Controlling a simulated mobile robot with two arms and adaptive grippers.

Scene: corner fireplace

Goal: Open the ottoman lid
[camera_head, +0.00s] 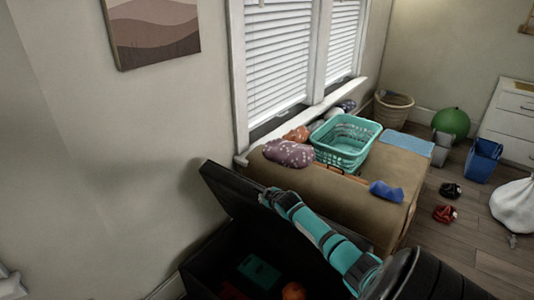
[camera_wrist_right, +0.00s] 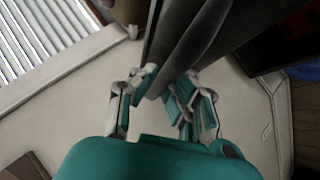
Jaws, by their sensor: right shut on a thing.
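The dark ottoman (camera_head: 203,262) stands against the wall at the bottom of the head view. Its lid (camera_head: 226,187) is raised and tilted up toward the wall, so part of the inside shows. My right arm reaches over the box to the lid's edge. The right gripper (camera_head: 266,198) is at that edge, small and dark in the head view. In the right wrist view the gripper (camera_wrist_right: 165,92) is shut on the edge of the dark lid (camera_wrist_right: 180,35), with fingers on both sides. My left gripper is not in view.
A teal item (camera_head: 259,272) and an orange item (camera_head: 293,291) lie inside the ottoman. A brown bench (camera_head: 330,205) with a teal basket (camera_head: 345,145) and cushions stands right beside it. Shoes (camera_head: 445,213) and a blue bin (camera_head: 482,160) are on the floor at the right.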

